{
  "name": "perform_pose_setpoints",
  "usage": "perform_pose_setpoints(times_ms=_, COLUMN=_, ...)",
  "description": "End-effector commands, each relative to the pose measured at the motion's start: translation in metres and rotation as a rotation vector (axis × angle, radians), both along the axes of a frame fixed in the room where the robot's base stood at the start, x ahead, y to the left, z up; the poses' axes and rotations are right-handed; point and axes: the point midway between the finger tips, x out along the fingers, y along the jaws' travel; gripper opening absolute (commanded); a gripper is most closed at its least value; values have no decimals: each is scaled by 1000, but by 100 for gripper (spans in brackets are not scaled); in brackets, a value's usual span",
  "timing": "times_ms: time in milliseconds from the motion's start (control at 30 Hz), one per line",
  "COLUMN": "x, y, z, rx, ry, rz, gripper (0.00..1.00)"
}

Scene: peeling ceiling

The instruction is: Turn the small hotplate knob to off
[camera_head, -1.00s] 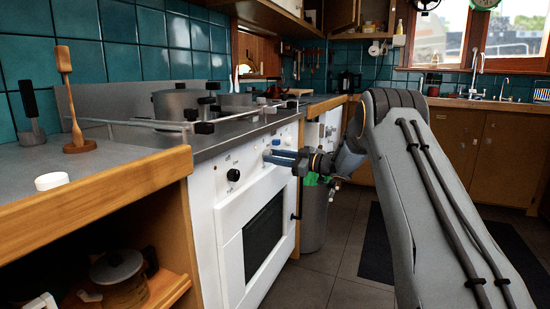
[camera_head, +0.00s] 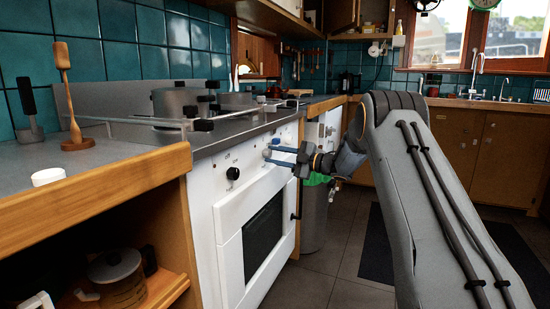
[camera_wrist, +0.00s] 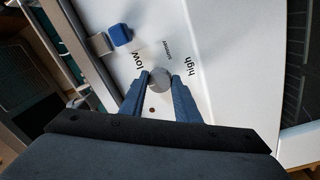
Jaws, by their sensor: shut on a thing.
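The stove's white front panel carries a round grey knob (camera_wrist: 160,79) with the words "low", "simmer" and "high" printed beside it. My gripper (camera_wrist: 160,86) is shut on this knob, with one blue finger on each side of it. In the head view, my gripper (camera_head: 268,155) reaches from the right to the stove's front panel, and its two fingers show one above the other. The knob's pointer mark is not clear, so I cannot tell its setting. A blue knob (camera_wrist: 120,34) sits close by on the panel, apart from my fingers.
A black knob (camera_head: 232,173) is on the panel left of my gripper. The white oven door (camera_head: 262,235) is below. Pots (camera_head: 176,102) stand on the cooktop behind a metal rail. A wooden counter (camera_head: 110,184) adjoins at the left. A bin (camera_head: 314,215) stands right of the stove.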

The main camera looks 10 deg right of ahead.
Motion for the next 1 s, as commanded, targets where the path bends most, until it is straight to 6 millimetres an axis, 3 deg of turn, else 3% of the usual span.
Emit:
perform_pose_setpoints(times_ms=633, x=-1, y=0, z=-2, rx=-33, ry=-43, rz=3, gripper=7)
perform_pose_setpoints(times_ms=667, x=-1, y=0, z=-2, rx=-33, ry=-43, rz=3, gripper=31)
perform_pose_setpoints(times_ms=767, x=-1, y=0, z=-1, rx=-32, ry=-42, rz=2, gripper=47)
perform_pose_setpoints(times_ms=1000, x=0, y=0, z=-1, rx=-33, ry=-43, rz=2, gripper=48)
